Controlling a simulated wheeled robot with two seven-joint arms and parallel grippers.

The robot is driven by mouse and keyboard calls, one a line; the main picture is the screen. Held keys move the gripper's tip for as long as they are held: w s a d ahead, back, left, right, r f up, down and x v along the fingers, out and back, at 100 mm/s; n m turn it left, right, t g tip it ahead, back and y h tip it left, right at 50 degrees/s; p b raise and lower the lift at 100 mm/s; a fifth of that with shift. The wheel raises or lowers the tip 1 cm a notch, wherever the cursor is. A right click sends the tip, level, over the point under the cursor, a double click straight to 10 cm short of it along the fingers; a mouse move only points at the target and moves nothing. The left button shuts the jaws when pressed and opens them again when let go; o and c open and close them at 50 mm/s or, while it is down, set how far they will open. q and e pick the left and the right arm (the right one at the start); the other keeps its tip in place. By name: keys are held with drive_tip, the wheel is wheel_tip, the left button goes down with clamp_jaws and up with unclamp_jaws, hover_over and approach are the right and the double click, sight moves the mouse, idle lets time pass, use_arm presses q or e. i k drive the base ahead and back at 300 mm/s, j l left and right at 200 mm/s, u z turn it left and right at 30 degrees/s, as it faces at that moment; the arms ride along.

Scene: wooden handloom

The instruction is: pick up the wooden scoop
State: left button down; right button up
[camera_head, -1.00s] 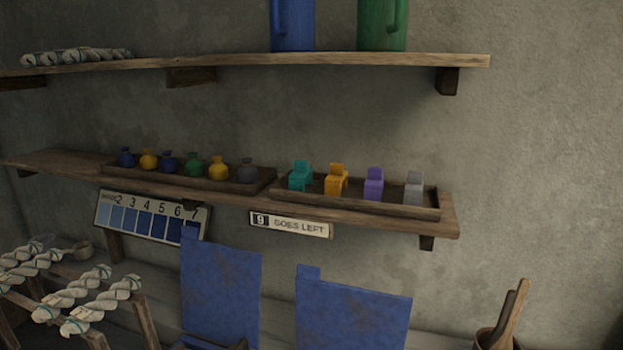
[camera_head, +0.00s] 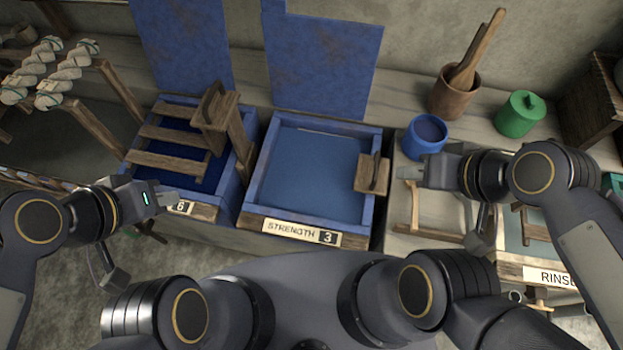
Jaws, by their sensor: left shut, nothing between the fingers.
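No thing in view is plainly a scoop. Long wooden handles or paddles (camera_head: 480,47) stand tilted in a brown pot (camera_head: 455,97) at the back right; their lower ends are hidden inside it. A small wooden piece with a raised handle (camera_head: 371,174) sits on the right rim of the middle blue vat. My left gripper (camera_head: 170,201) is shut and empty at the front of the left vat, by its number plate. My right gripper (camera_head: 417,172) is right of the wooden piece and apart from it; its finger gap is not clear.
The middle vat (camera_head: 375,135) holds blue liquid and bears a "STRENGTH 3" plate (camera_head: 301,232). The left vat has a wooden rack (camera_head: 165,158) in it. A blue pot (camera_head: 424,145) and green lidded pot (camera_head: 519,115) stand right. White-yarn skeins (camera_head: 68,70) hang left.

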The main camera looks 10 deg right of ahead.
sight(411, 185)
drive_tip(key=z, duration=1.45)
drive_tip(key=k+l+u, duration=0.1)
drive_tip(key=u, duration=0.35)
drive_tip(key=k+l+u, duration=0.1)
drive_tip(key=u, duration=0.3)
drive_tip(key=k+l+u, duration=0.1)
drive_tip(key=u, duration=0.35)
